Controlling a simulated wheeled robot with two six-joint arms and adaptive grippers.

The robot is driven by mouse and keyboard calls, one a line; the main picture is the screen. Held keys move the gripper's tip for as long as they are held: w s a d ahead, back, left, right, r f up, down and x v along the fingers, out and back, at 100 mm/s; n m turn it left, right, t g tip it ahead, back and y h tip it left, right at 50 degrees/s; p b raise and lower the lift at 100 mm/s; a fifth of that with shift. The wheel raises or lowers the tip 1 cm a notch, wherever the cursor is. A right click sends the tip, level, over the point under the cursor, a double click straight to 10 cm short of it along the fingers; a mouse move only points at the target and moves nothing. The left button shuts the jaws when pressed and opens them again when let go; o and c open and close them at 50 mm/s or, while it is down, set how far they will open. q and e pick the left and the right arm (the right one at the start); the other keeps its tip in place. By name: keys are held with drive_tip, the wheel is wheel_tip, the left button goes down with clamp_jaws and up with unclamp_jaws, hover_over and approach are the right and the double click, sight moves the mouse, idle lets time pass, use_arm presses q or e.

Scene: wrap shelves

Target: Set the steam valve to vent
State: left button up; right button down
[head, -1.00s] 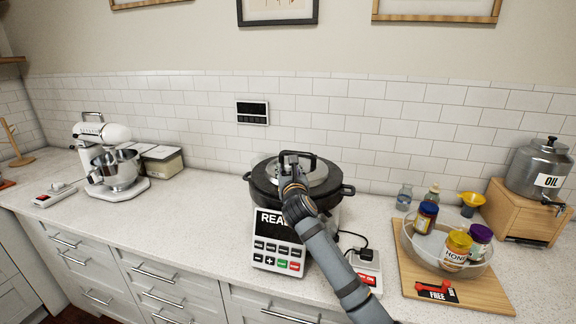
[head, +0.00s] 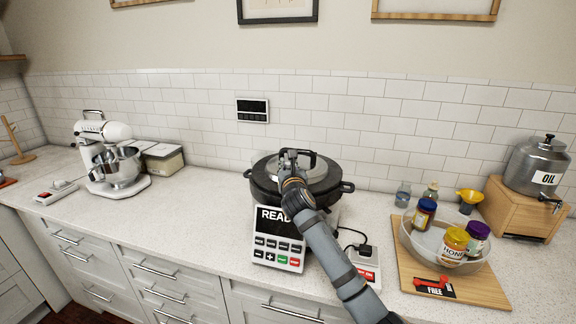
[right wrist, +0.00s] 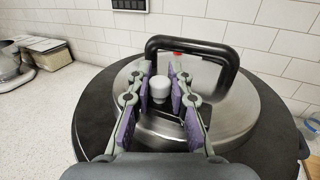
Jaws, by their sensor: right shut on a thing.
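The pressure cooker (head: 262,187) stands on the counter with a shiny lid and a black lid handle; its front panel reads "READY", partly covered by my arm. In the right wrist view, the pale steam valve knob (right wrist: 159,88) stands on the lid in front of the handle (right wrist: 228,62). My right gripper (head: 291,160) is over the lid, its purple-padded fingers (right wrist: 162,92) shut on the valve knob from both sides. The valve markings are not readable. My left gripper is not in view.
A stand mixer (head: 112,155) is at the left. A power switch box (head: 369,273) sits right of the cooker. A wooden board (head: 485,288) carries a glass bowl of jars. An oil tank (head: 538,165) stands at far right.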

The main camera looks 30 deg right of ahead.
drive_tip(key=shift+s+d+r+p, duration=0.1)
drive_tip(key=shift+s+d+p, duration=0.65)
drive_tip(key=shift+p, duration=0.3)
drive_tip(key=shift+s+d, duration=0.2)
drive_tip(key=shift+s, duration=0.05)
drive_tip(key=shift+d+f, duration=0.1)
drive_tip(key=shift+f, duration=0.2)
drive_tip(key=c, duration=1.5)
unclamp_jaws()
drive_tip(key=o, duration=0.3)
drive_tip(key=shift+s+r, duration=0.1)
drive_tip(key=shift+r, duration=0.05)
